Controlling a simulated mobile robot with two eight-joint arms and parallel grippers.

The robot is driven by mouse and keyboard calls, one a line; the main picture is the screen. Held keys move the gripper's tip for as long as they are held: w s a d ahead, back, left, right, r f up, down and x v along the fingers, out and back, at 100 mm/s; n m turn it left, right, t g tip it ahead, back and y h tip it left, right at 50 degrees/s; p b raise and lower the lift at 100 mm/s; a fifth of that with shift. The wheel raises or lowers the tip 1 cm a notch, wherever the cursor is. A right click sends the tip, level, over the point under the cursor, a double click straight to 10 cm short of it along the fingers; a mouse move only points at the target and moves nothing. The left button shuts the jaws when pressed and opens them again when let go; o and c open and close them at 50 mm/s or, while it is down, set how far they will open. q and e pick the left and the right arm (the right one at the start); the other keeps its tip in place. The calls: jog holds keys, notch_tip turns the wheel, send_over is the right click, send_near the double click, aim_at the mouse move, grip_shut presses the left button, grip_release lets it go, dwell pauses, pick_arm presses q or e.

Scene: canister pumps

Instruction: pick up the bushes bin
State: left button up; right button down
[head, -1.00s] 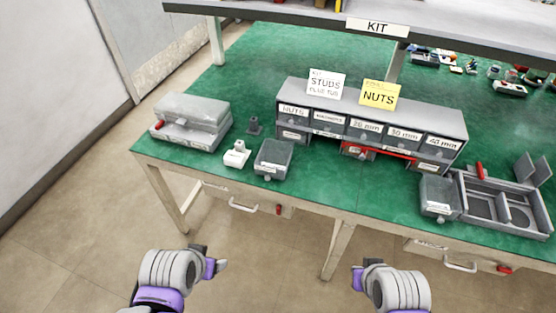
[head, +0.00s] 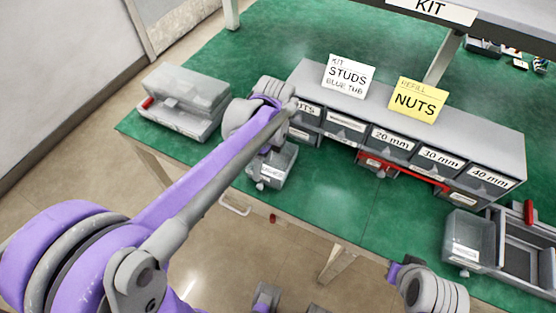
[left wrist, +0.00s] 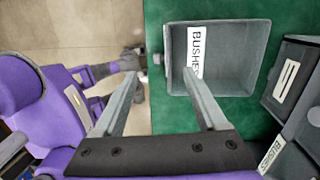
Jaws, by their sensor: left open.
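The bushes bin (head: 280,168) is a small open grey tub near the table's front edge, partly hidden behind my left gripper in the head view. In the left wrist view the bin (left wrist: 238,62) shows from above, empty, with a "BUSHES" label and a small knob on its left side. My left gripper (left wrist: 162,76) is open. One finger overlaps the labelled side of the bin and the other is outside it, over the floor beyond the table edge. I cannot tell whether they touch it. My right gripper (head: 398,273) is low in front of the table; its fingers are unclear.
A grey drawer rack (head: 440,120) stands right of the bin, close to it. Another grey bin (head: 467,240) and a divided tray (head: 525,250) are at the right. Green tabletop is clear between.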

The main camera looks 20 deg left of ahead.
aim_at(262, 180)
pick_arm(q)
jog(key=f, duration=0.3)
jog(key=shift+s+a+f, duration=0.1)
jog(key=shift+s+f, duration=0.1)
jog(key=shift+f, duration=0.1)
jog(key=f, duration=0.4)
jog(key=shift+s+a+f+b, duration=0.1)
jog(key=shift+s+f+b, duration=0.15)
jog(key=shift+b, duration=0.1)
grip_shut()
